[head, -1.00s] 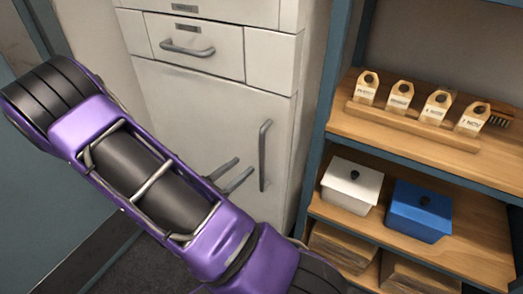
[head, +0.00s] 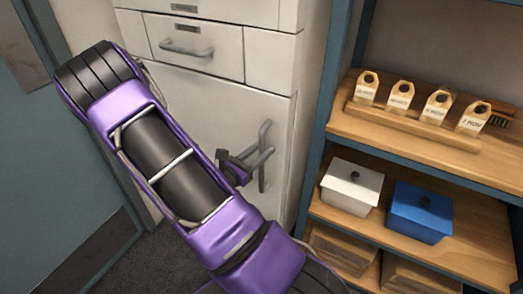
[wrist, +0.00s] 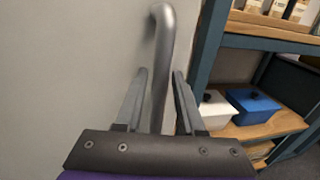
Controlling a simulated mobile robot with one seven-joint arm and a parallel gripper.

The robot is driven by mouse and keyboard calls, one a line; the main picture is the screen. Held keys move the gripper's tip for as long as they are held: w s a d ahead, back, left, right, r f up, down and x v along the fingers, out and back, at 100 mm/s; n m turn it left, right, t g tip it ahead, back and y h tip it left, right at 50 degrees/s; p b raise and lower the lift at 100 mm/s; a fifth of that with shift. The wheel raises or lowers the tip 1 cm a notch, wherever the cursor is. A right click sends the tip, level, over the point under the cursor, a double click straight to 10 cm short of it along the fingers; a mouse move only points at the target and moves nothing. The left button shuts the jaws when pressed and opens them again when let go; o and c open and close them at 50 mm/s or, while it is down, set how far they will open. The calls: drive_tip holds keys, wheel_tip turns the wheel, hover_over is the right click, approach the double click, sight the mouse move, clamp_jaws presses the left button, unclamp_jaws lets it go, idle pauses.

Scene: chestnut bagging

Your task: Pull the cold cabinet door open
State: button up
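The cold cabinet door (head: 210,125) is a cream panel under a drawer, and it looks shut. Its grey vertical bar handle (head: 263,135) is near the right edge of the door. My gripper (head: 267,153) is at the handle in the head view. In the wrist view the handle (wrist: 161,60) runs down between the two fingers of my gripper (wrist: 158,78). The fingers stand apart, one on each side of the bar, with a gap visible on the right side. The lower end of the handle is hidden behind the gripper body.
A drawer with its own handle (head: 186,49) is above the door. To the right, a blue-framed wooden shelf (head: 400,148) holds tagged blocks, a white box (head: 350,186) and a blue box (head: 420,212). The shelf post stands close beside the cabinet's right edge.

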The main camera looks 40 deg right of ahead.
clamp_jaws()
idle(1.1)
